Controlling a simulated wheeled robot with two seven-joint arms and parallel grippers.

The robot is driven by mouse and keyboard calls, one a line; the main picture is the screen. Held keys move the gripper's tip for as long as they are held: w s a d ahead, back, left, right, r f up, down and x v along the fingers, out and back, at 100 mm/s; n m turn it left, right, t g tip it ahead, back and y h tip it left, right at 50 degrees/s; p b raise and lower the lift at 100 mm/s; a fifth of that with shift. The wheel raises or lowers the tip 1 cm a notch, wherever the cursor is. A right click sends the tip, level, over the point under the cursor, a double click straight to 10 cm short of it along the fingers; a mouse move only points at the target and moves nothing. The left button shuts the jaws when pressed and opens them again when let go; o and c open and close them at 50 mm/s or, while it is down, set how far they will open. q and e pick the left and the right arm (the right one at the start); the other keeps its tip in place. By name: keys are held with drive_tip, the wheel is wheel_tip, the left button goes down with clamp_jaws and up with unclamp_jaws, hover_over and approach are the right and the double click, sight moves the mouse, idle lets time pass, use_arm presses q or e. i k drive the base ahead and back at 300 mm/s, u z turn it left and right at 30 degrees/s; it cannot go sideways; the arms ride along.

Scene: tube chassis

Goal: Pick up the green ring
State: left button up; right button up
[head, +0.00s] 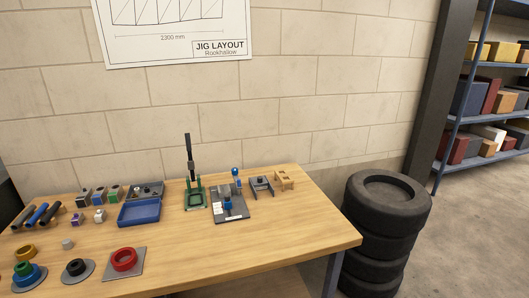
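The green ring (23,268) is at the lower left of the table in the head view. It appears to sit on top of a wider blue ring (34,275), around a post on a grey round base. Neither of my grippers is in view.
A black ring (76,267) and a red ring (124,259) sit on grey plates to the right. A small grey piece (68,244) lies behind them. A blue tray (139,211) and a green-based tool (194,194) stand farther back. The table's (265,250) right front is clear.

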sight(24, 267)
drive_tip(key=u, duration=1.3)
drive_tip(key=k, duration=0.65)
drive_tip(key=z, duration=0.8)
drive_tip(key=i, duration=1.5)
drive_tip(key=u, duration=0.7)
